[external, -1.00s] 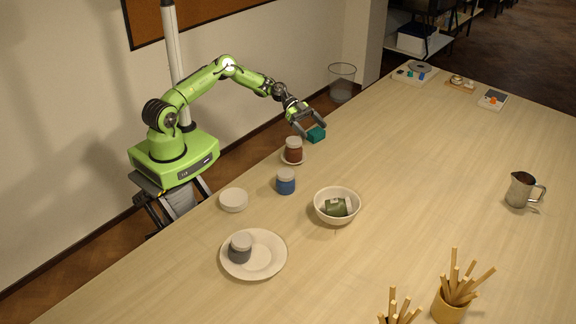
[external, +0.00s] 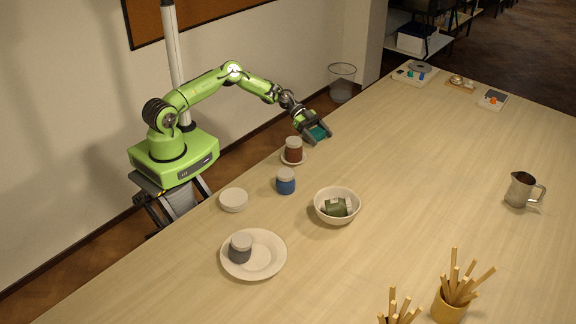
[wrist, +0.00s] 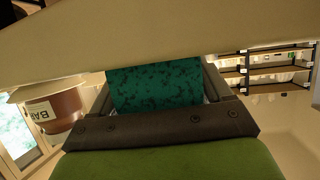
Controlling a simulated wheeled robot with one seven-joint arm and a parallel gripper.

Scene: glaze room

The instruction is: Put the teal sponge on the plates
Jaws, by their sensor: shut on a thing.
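The teal sponge (external: 318,133) is between the fingers of my gripper (external: 317,134), at the table's edge nearest my base. In the wrist view the dark-flecked teal sponge (wrist: 155,86) fills the space between the fingers, and my gripper (wrist: 157,95) is shut on it. I cannot tell whether the sponge touches the table. A large pale plate (external: 268,268) lies at the front of the table with a dark grey jar (external: 240,248) on it. No bare stack of plates is clear; a small white round dish or plate stack (external: 233,200) lies near the edge.
A brown jar (external: 293,150) on a saucer stands close to my gripper. A metal pitcher (external: 520,190) is at the right.

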